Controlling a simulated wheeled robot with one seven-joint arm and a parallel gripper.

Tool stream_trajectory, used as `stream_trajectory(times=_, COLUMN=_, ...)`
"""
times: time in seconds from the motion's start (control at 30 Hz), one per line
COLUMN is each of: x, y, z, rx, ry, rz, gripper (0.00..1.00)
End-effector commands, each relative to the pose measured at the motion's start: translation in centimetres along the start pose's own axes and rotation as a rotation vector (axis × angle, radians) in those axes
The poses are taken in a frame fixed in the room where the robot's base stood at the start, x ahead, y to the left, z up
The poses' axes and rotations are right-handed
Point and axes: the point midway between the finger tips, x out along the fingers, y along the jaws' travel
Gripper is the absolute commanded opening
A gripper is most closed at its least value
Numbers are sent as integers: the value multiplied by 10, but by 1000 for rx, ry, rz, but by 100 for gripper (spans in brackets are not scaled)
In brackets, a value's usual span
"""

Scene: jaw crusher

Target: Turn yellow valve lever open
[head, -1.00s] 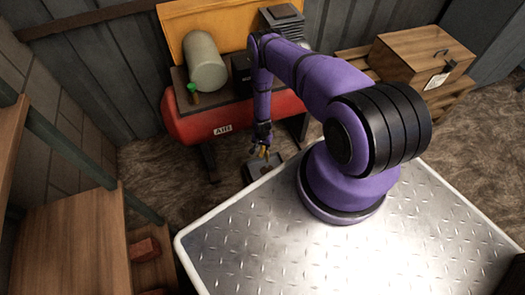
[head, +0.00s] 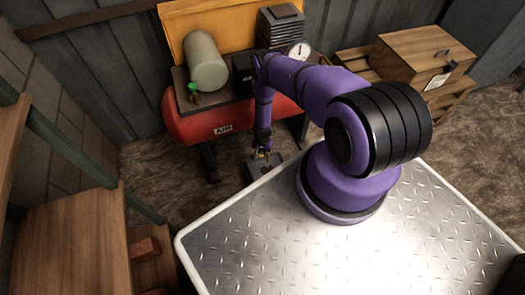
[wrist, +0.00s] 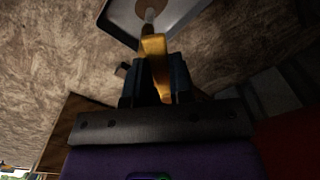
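The yellow valve lever (wrist: 154,48) sits between the two dark fingers of my gripper (wrist: 160,74) in the wrist view. The fingers appear closed on both sides of it. In the head view my gripper (head: 262,157) points down just above that grey base (head: 259,170), low in front of the red air tank. The lever is mostly hidden there; only small yellow bits show.
The red tank (head: 190,127) carries a grey cylinder (head: 205,62) with a green knob (head: 193,90) and a gauge (head: 299,50). My metal deck edge lies close to the right of the base. A wooden crate (head: 421,58) stands at back right, shelving (head: 70,235) at left.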

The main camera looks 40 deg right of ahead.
Motion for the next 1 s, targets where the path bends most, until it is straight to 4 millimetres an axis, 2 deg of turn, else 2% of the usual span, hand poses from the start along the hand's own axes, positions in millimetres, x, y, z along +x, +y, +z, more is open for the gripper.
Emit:
stream_trajectory(times=0.47, x=0, y=4, z=0, rx=-72, ry=0, rz=0, gripper=0)
stream_trajectory(times=1.0, x=0, y=24, z=-6, rx=-463, ry=0, rz=0, gripper=0)
